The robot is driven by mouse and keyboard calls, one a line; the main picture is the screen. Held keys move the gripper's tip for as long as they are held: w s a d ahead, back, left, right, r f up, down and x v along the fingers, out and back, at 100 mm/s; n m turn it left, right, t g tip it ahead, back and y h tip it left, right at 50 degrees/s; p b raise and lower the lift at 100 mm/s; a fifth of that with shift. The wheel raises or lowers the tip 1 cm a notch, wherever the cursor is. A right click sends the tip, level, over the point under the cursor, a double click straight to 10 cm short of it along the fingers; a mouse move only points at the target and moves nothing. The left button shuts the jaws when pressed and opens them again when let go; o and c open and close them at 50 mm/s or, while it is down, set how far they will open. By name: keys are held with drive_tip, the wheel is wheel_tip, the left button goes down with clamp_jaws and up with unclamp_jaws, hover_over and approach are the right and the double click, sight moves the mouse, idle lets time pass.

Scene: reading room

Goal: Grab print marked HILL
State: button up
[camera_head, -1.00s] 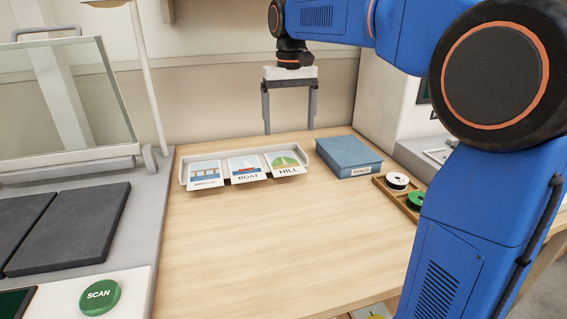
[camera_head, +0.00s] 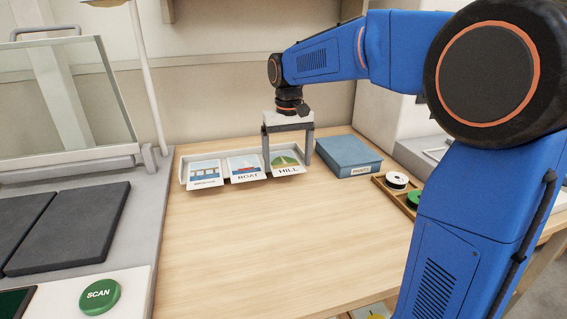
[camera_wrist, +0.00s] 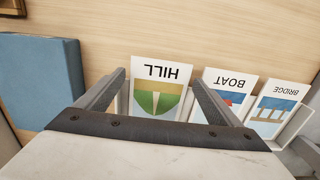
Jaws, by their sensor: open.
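The HILL print (camera_head: 287,164), a white card with a green hill, leans at the right end of a light grey rack (camera_head: 183,172). It also shows upside down in the wrist view (camera_wrist: 160,84). My gripper (camera_head: 288,171) is open, pointing down, with its fingers on either side of the HILL print. In the wrist view my gripper (camera_wrist: 161,78) has the print between its two fingers, with gaps showing beside it. The BOAT print (camera_head: 246,170) stands in the middle of the rack and the BRIDGE print (camera_head: 207,174) at the left.
A blue box (camera_head: 348,156) stands close to the right of the rack. A wooden tray (camera_head: 392,190) with a white and a green spool lies further right. A green SCAN button (camera_head: 100,296) is at the front left. The table's front is clear.

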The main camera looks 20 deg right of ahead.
drive_tip(key=shift+f, duration=0.4)
idle(0.6)
drive_tip(key=c, duration=0.8)
drive_tip(key=shift+r, duration=0.15)
